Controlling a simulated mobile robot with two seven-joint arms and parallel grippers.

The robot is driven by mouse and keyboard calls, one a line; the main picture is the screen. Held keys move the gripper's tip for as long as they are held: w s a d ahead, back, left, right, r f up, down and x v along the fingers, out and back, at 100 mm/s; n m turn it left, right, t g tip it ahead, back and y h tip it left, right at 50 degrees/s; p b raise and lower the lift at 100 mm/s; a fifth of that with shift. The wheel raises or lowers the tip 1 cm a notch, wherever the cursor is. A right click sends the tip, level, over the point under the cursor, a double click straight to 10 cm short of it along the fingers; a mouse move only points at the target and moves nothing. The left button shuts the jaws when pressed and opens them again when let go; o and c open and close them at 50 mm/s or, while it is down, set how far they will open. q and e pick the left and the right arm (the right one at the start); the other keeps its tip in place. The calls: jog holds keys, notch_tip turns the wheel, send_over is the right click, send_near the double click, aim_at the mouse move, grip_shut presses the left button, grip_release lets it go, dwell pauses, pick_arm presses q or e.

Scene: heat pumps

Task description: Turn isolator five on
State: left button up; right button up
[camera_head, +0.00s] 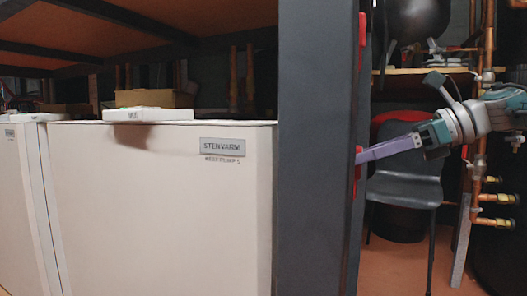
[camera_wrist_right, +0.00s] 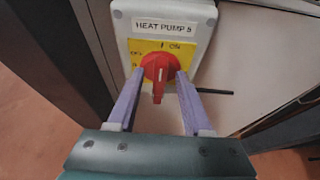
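The isolator (camera_wrist_right: 205,22) labelled HEAT PUMP 5 is a pale box with a yellow plate and a red rotary knob (camera_wrist_right: 158,70) in the right wrist view. ON is printed at the plate's upper right, and fainter lettering is at its left. The knob's handle points down in the picture. My right gripper (camera_wrist_right: 159,76) is open, with its purple fingers either side of the knob; I cannot tell whether they touch it. In the head view, my right gripper (camera_head: 358,158) reaches to the dark post's right side, where red shows. My left gripper is not in view.
A dark post (camera_head: 318,150) stands between the white STENVARM heat pump (camera_head: 150,210) and my right arm. A grey chair (camera_head: 408,190) and copper pipes with valves (camera_head: 482,180) are behind and beside my right arm. A thin dark rod (camera_wrist_right: 214,91) shows right of the knob.

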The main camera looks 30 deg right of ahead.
jog(key=p+v, duration=0.2)
jog(key=v, duration=0.8)
jog(key=shift+p, duration=0.3)
